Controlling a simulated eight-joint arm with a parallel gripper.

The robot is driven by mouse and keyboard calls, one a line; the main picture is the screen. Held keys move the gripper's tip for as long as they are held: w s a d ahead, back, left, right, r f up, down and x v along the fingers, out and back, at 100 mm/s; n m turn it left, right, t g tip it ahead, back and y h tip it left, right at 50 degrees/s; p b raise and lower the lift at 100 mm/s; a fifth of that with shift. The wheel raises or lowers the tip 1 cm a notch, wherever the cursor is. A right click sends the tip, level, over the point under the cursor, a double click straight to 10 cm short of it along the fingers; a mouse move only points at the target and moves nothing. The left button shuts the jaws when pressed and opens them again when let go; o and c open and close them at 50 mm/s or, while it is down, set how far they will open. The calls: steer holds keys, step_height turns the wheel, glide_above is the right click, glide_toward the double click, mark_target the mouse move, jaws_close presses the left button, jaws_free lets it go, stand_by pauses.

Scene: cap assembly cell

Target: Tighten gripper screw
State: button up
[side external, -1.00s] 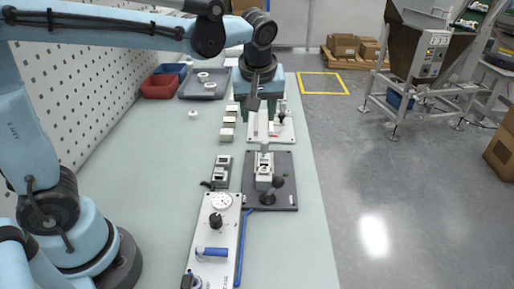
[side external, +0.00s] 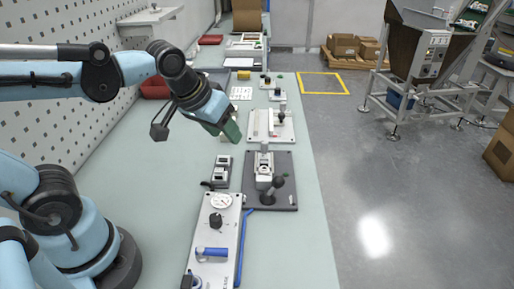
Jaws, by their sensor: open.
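My gripper (side external: 227,131), with green fingers, is tilted above the table, up and left of the dark grey fixture plate (side external: 290,199). It is open, and I see nothing held in it, though the gap between its fingers is hard to see. The fixture plate carries a small white clamp-like block (side external: 263,172) with an upright light post (side external: 264,148) behind it. A black knob or handle (side external: 278,182) stands beside the block. My gripper is apart from all of these. I cannot tell which part is the gripper screw.
A white plate (side external: 286,134) with a light block lies behind the fixture. A panel (side external: 222,236) with a gauge, a black knob and a blue handle lies in front. A small grey box (side external: 222,170) stands left of the fixture. The table's right strip is clear.

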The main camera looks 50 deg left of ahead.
steer(key=shift+s+a+f+m+t+h, duration=0.15)
steer(key=shift+s+f+m+t, duration=0.15)
steer(key=shift+s+f+m, duration=0.25)
steer(key=shift+s+d+f+m+t+h, duration=0.15)
steer(key=shift+s+f+m+t, duration=0.2)
steer(key=shift+s+m, duration=0.35)
steer(key=shift+a, duration=0.1)
